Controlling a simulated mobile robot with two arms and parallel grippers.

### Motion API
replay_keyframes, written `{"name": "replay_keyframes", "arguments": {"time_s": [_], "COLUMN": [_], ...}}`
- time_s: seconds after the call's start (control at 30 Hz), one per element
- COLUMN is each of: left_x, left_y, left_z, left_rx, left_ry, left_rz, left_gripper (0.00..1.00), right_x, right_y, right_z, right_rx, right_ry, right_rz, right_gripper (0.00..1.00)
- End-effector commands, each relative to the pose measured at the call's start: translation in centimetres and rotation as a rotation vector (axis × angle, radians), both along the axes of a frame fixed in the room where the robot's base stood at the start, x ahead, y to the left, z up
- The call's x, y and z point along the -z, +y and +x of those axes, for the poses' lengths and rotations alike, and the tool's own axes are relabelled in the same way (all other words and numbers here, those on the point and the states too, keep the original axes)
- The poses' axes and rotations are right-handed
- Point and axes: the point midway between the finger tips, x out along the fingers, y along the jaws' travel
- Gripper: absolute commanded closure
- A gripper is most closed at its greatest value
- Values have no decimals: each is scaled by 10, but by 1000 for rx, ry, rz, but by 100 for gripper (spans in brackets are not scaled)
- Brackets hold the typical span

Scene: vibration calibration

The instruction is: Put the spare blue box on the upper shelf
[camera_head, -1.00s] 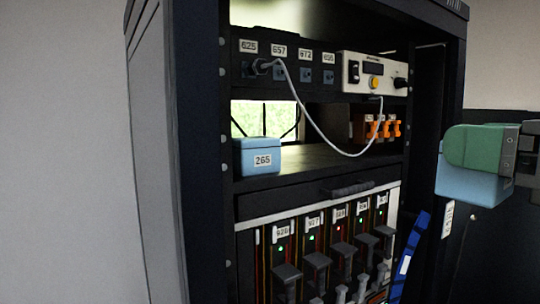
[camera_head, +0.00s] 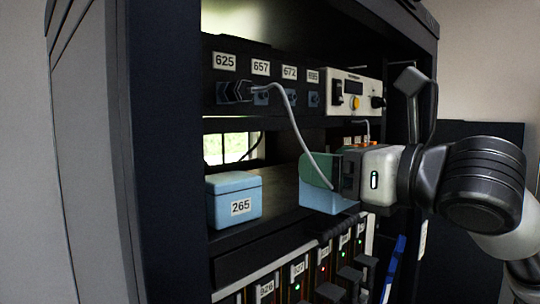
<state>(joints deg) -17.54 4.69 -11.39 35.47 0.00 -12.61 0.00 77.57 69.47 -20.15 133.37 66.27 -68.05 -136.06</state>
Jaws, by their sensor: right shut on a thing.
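The spare blue box (camera_head: 326,201) is in my right gripper (camera_head: 320,171), at the right part of the open shelf (camera_head: 270,208). The gripper comes in from the right and its green finger covers the upper part of the box. I cannot tell whether the box's underside touches the shelf. Another light blue box (camera_head: 222,207), labelled 265, sits on the same shelf at the left. My left gripper is not in view.
Above the shelf is a dark panel with labelled sockets and a white instrument (camera_head: 354,96). A grey cable (camera_head: 298,130) hangs down close to my right gripper. Modules with small lights (camera_head: 298,287) stand below. Bare shelf lies between the boxes.

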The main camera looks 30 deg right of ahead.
Motion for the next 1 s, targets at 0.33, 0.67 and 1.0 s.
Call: {"name": "replay_keyframes", "arguments": {"time_s": [0.33,0.67,1.0], "left_x": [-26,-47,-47], "left_y": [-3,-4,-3], "left_z": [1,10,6], "left_rx": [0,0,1], "left_ry": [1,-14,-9], "left_rz": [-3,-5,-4], "left_gripper": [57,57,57], "right_x": [-2,3,15], "right_y": [21,35,34], "right_z": [59,99,97], "right_rx": [-2,-1,0], "right_ry": [-1,3,-2], "right_rz": [1,-1,0], "right_gripper": [57,57,57]}}
